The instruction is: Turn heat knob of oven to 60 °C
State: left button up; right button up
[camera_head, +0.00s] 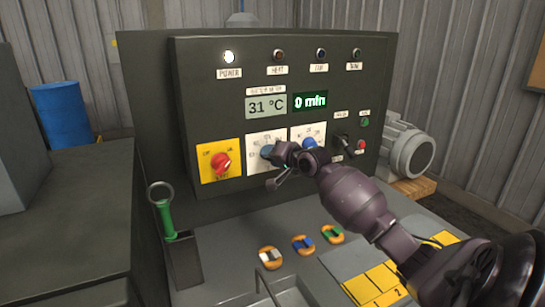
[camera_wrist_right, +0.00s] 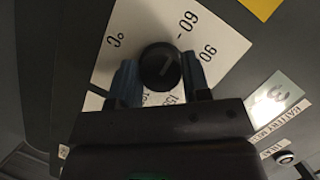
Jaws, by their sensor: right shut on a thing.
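The heat knob (camera_wrist_right: 160,66) is round and dark, on a white dial plate (camera_wrist_right: 128,25) of the oven panel. The plate carries "°C", "60" and "90" marks in the right wrist view. In the head view the gripper partly hides the knob and dial. My left gripper is not in view.
A red power knob (camera_head: 221,163) sits left of the heat dial, and a blue knob (camera_head: 310,143) right of it. The timer display (camera_head: 310,101) reads 0 min. A green-handled tool (camera_head: 165,218) stands in a holder at left. Several coloured pieces lie on the bench.

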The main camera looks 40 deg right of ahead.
jog(key=o, duration=0.9)
jog(key=shift+s, duration=0.15)
pick_arm(q)
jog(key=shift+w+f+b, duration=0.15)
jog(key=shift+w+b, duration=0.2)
jog(key=shift+b, duration=0.35)
pick_arm(e)
jog(key=v, duration=1)
jog(key=shift+s+r, duration=0.1)
jog(key=shift+s, duration=0.15)
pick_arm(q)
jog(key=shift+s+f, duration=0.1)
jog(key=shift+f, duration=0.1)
pick_arm(e)
jog(key=shift+s, duration=0.1)
